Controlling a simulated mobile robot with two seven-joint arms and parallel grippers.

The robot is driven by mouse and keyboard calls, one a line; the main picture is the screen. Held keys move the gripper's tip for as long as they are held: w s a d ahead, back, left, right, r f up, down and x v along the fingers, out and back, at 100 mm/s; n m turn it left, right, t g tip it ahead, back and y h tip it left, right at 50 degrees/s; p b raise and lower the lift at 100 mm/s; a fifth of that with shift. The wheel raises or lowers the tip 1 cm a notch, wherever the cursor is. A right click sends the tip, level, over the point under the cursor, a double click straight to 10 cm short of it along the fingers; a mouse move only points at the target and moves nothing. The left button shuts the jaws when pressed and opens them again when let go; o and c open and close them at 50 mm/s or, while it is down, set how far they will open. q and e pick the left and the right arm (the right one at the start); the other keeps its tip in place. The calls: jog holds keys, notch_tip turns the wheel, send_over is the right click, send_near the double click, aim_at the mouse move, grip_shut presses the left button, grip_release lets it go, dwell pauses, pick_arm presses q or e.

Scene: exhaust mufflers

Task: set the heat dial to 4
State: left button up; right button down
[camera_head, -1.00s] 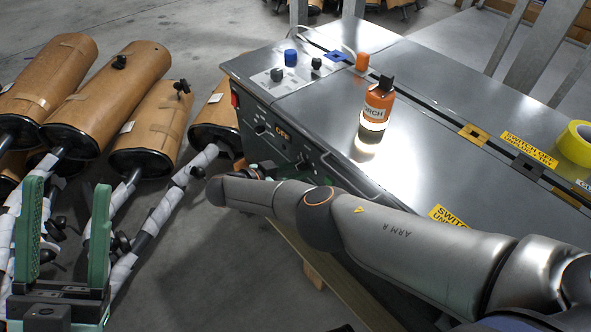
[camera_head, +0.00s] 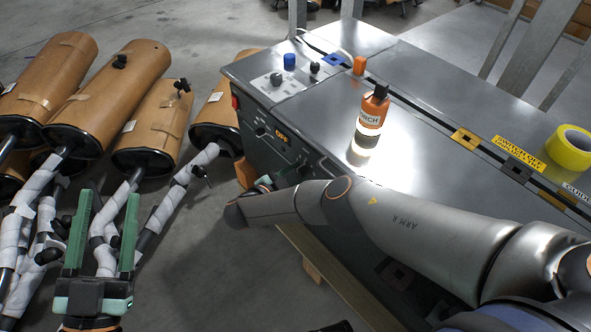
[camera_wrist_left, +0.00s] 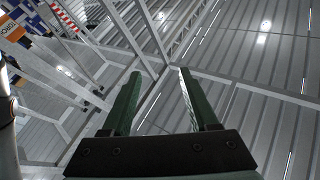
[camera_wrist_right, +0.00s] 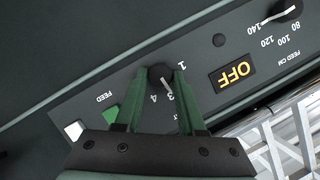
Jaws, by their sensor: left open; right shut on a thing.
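The heat dial (camera_wrist_right: 160,75) is a small black knob with a white pointer on the machine's dark front panel. Printed numbers 1, 3 and 4 show around it in the right wrist view; the pointer is directed near the 3. My right gripper (camera_wrist_right: 161,72) is shut on the dial, one green finger on each side. In the head view the right gripper (camera_head: 266,183) is at the front panel, and the arm hides the dial. My left gripper (camera_head: 108,195) is open and empty at lower left, above the floor. It also shows open in the left wrist view (camera_wrist_left: 160,73).
An orange bottle (camera_head: 372,110) and yellow tape roll (camera_head: 572,147) stand on the steel machine top (camera_head: 330,120). A lit OFF display (camera_wrist_right: 236,73), a feed dial (camera_wrist_right: 284,10) and a green button (camera_wrist_right: 111,114) are near the heat dial.

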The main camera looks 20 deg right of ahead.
jog(key=shift+s+m, duration=0.1)
jog(key=shift+m, duration=0.3)
jog(key=shift+f+m+t, duration=0.1)
jog(key=shift+m+t, duration=0.2)
jog(key=shift+t, duration=0.1)
jog(key=shift+m, duration=0.3)
jog(key=m+t, duration=0.1)
jog(key=m+b, duration=0.1)
jog(key=m+t+b, duration=0.1)
jog(key=shift+s+f+m+t, duration=0.1)
jog(key=shift+f+m+t, duration=0.2)
jog(key=shift+m, duration=0.1)
pick_arm(q)
jog(key=s+d+r+m+t+h+b, duration=0.1)
jog(key=s+r+m+h, duration=0.4)
jog(key=r+h, duration=0.2)
jog(key=shift+s, duration=0.3)
pick_arm(e)
jog(key=shift+m+h, duration=0.4)
jog(key=shift+m, duration=0.3)
jog(key=shift+r, duration=0.1)
jog(key=c, duration=0.5)
grip_release()
